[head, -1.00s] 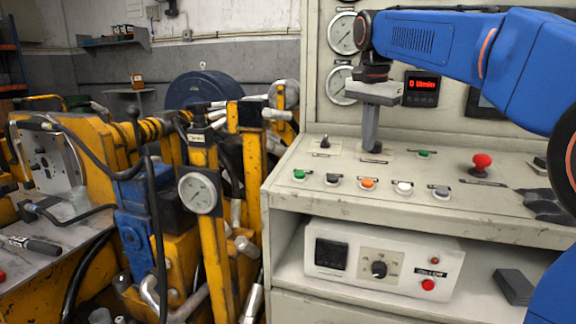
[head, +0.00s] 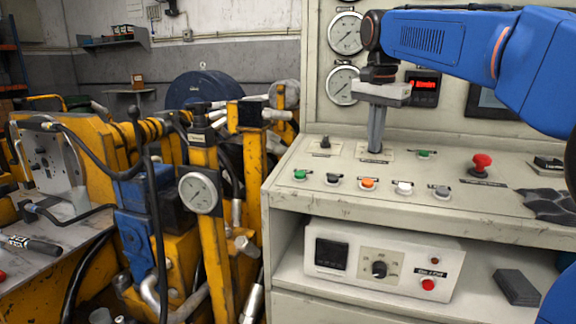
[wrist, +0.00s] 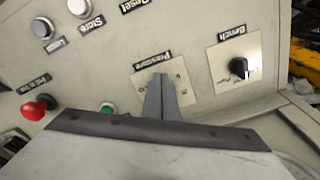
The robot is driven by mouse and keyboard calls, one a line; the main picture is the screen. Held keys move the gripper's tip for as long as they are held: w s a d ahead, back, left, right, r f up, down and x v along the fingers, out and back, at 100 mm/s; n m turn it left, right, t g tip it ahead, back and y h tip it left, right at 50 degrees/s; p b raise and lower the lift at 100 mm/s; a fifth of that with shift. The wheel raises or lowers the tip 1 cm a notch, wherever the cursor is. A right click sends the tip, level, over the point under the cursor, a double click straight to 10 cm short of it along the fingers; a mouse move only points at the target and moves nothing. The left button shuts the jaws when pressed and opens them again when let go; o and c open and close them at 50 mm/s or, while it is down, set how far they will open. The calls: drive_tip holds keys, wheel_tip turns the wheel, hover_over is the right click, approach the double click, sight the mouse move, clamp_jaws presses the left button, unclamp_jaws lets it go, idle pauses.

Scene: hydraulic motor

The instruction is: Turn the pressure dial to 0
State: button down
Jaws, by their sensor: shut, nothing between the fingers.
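The pressure dial sits on a pale plate (wrist: 182,88) below the "Pressure" label (wrist: 152,60) in the wrist view. The dial's knob is hidden behind my fingers, so its setting cannot be read. My gripper (wrist: 161,112) is shut, its grey fingers pointing down over this plate. In the head view my gripper (head: 375,150) stands upright with its tips at or just above the pressure plate (head: 388,157). I cannot tell whether the tips touch the knob.
The bench knob (wrist: 238,68) is beside the pressure plate; it also shows in the head view (head: 325,143). A green button (head: 424,154) and red emergency stop (head: 482,162) lie to the right. Several buttons line the panel front. Gauges (head: 342,84) and a red-digit display (head: 422,88) stand behind.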

drive_tip(key=shift+s, duration=0.1)
drive_tip(key=shift+s+a, duration=0.1)
drive_tip(key=shift+s, duration=0.15)
drive_tip(key=shift+s+a+r, duration=0.1)
drive_tip(key=shift+s+r, duration=0.15)
drive_tip(key=shift+r, duration=1.2)
drive_tip(key=shift+s+a+r, duration=0.1)
drive_tip(key=shift+s+r, duration=0.1)
drive_tip(key=shift+r, duration=1.25)
drive_tip(key=shift+w+a+f, duration=0.2)
drive_tip(key=shift+w+f, duration=0.4)
drive_tip(key=shift+f, duration=0.35)
drive_tip(key=shift+w+a+f, duration=0.2)
drive_tip(key=shift+w+f, duration=0.35)
drive_tip(key=shift+f, duration=0.4)
drive_tip(key=shift+w+a+f, duration=0.2)
drive_tip(key=shift+w+f, duration=0.4)
drive_tip(key=shift+f, duration=0.35)
drive_tip(key=shift+s+d, duration=0.5)
drive_tip(key=shift+s, duration=0.15)
drive_tip(key=shift+s+d, duration=0.3)
drive_tip(key=shift+d, duration=0.15)
